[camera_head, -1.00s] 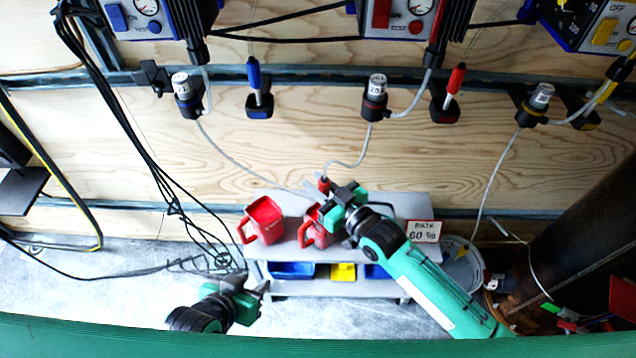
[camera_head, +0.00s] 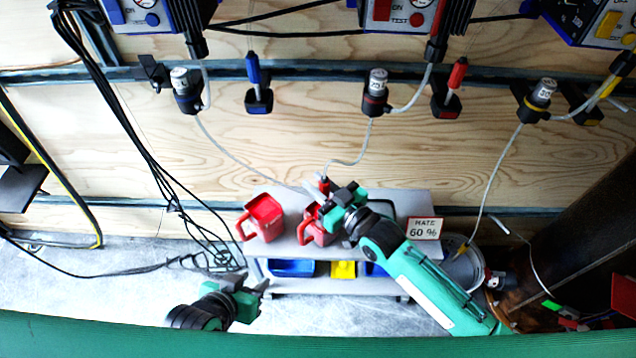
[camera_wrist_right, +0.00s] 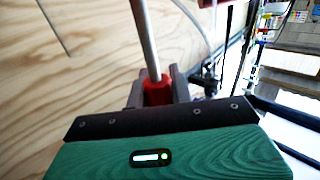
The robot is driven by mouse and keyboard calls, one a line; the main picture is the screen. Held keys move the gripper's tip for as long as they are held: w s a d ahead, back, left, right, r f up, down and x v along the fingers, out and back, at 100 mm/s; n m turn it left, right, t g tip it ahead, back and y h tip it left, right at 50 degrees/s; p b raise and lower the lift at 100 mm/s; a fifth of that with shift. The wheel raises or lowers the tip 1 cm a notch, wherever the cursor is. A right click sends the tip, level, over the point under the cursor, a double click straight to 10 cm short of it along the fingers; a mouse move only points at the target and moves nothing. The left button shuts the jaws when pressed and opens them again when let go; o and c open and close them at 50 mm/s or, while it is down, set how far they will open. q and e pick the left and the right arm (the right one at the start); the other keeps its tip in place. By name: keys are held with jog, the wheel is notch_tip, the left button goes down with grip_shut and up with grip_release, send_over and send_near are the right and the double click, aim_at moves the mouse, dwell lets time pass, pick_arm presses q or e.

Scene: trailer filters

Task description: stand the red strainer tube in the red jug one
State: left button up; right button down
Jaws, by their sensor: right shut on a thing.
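The red strainer tube (camera_wrist_right: 157,92) shows in the right wrist view as a red grip with a pale tube running up from it. My right gripper (camera_wrist_right: 155,84) is shut on the red grip; in the head view this gripper (camera_head: 330,194) is over the second red jug (camera_head: 313,228), whose top it partly hides. A small red part of the strainer tube (camera_head: 323,184) shows at the fingertips. I cannot tell whether the tube's lower end is inside the jug. Another red jug (camera_head: 264,218) stands to the left on the shelf. My left gripper (camera_head: 258,285) is low at the front, apparently open and empty.
The grey cart (camera_head: 300,196) carries the jugs and a "RATE 60 %" sign (camera_head: 424,229); blue (camera_head: 291,268) and yellow (camera_head: 343,270) bins sit below. Blue (camera_head: 258,85) and red (camera_head: 453,88) tools hang on the wall rail. A grey bucket (camera_head: 464,268) stands to the right.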

jog(key=shift+f, duration=0.1)
jog(key=c, duration=1.2)
grip_release()
jog(key=shift+o, duration=0.2)
pick_arm(q)
jog(key=shift+s+a+r+g+y+p, duration=0.3)
jog(key=shift+a+r+p, duration=0.25)
jog(key=shift+p, duration=0.2)
pick_arm(e)
jog(key=v, duration=1.4)
jog(key=shift+a, duration=0.1)
